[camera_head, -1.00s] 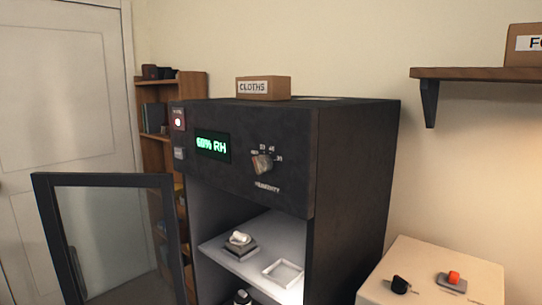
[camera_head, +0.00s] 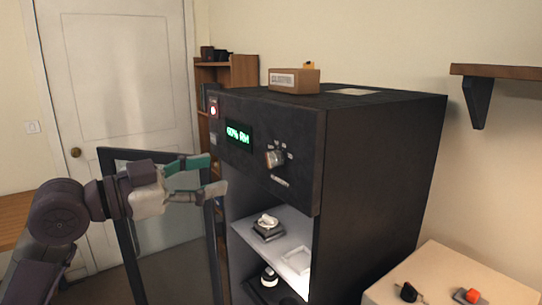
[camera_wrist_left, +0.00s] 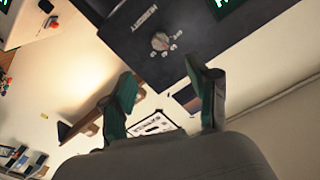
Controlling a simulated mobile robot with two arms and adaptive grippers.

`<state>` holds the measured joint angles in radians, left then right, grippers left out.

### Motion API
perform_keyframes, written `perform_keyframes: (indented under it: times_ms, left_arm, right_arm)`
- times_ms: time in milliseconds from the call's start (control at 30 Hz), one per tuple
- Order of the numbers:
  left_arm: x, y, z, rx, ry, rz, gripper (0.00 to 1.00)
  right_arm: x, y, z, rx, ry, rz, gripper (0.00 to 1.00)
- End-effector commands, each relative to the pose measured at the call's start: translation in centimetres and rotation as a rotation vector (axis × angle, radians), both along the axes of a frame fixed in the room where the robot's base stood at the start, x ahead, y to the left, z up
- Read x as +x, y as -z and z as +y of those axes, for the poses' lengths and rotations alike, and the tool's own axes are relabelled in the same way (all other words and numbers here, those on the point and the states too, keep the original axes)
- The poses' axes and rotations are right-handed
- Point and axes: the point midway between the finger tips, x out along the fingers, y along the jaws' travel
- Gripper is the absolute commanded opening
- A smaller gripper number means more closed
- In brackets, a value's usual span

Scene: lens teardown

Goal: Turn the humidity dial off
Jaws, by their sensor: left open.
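The humidity dial (camera_head: 273,158) is a grey knob with a reddish part, on the upper front panel of a dark cabinet (camera_head: 375,170). Small markings surround it, too small to read. A green display (camera_head: 238,135) beside it reads 60% RH. My left gripper (camera_head: 217,174) is open and empty, left of the dial and apart from it, in front of the panel. In the left wrist view the dial (camera_wrist_left: 160,42) shows beyond the open fingers (camera_wrist_left: 163,85). My right gripper is not in view.
The cabinet's glass door (camera_head: 108,165) stands open at the left, behind my left arm. Small items sit on the cabinet's inner shelf (camera_head: 262,251). A cardboard box (camera_head: 294,82) lies on top. A pale side table (camera_head: 455,268) stands at the right.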

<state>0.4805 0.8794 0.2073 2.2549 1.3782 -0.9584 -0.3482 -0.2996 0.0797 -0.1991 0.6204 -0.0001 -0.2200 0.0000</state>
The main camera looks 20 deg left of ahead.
Motion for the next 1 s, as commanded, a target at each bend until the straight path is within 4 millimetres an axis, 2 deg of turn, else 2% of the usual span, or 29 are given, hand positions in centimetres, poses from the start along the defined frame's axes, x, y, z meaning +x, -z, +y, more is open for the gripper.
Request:
perform_keyframes:
  times_ms: [33,200,533,733,1000]
  left_arm:
    - [0.6,-0.5,-0.6,-0.004,0.003,0.001,0.60]
    - [3.4,-0.7,-2.8,-0.007,0.004,0.002,0.60]
    - [8.4,-0.4,-6.6,-0.007,0.001,0.002,0.60]
    - [9.8,-0.1,-7.6,-0.004,-0.001,0.001,0.60]
    - [10.0,0.0,-7.7,-0.003,-0.001,0.001,0.60]
  right_arm:
    - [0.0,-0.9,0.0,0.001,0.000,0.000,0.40]
    - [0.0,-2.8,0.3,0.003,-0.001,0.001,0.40]
    - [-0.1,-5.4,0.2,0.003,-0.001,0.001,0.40]
    - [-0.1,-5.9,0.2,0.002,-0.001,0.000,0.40]
    - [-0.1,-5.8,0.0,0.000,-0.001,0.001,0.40]
